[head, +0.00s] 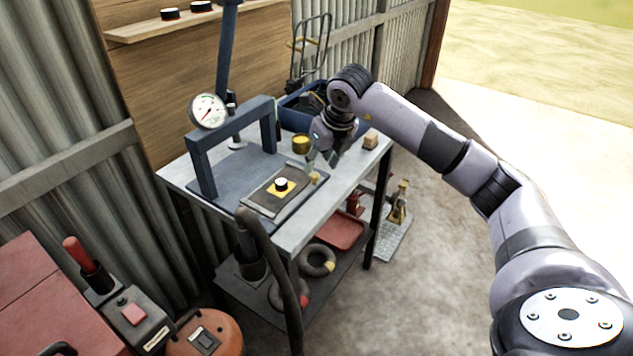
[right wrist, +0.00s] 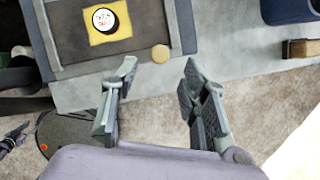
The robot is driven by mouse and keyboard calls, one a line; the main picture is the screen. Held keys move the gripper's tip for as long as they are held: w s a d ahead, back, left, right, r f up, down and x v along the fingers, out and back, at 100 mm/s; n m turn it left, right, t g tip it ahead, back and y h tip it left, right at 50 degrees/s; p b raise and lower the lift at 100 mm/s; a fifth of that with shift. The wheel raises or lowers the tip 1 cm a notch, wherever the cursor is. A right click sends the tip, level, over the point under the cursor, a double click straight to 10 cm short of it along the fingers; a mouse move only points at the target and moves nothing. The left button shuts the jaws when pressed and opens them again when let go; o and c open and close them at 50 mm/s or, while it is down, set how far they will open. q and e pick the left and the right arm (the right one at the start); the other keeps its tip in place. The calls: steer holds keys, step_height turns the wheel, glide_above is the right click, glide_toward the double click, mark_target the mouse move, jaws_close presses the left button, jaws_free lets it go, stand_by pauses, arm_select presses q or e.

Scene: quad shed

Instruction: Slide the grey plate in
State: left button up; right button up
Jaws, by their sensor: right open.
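The grey plate (head: 262,199) lies flat on the blue-grey base of the press (head: 205,165), partly outside its upright frame. In the right wrist view the plate (right wrist: 140,40) shows dark, with a light rail along its left side. A yellow square (right wrist: 88,35) with a round black and white piece (right wrist: 106,19) sits on it. A small tan knob (right wrist: 160,53) is at the plate's near edge. My right gripper (head: 322,166) is open and empty above the plate's right end; in the wrist view its fingers (right wrist: 160,80) point toward the knob, one either side, apart from it.
The bench (head: 342,187) also holds a yellow tin (head: 301,143), a wooden block (head: 371,139) and a blue bin (head: 300,118). A gauge (head: 208,111) is on the press. A red tray (head: 342,232) is on the shelf below.

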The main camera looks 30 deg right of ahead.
mark_target(315, 175)
steer(key=b+x, duration=0.2)
steer(key=x, duration=0.3)
steer(key=shift+c, duration=0.6)
jaws_close()
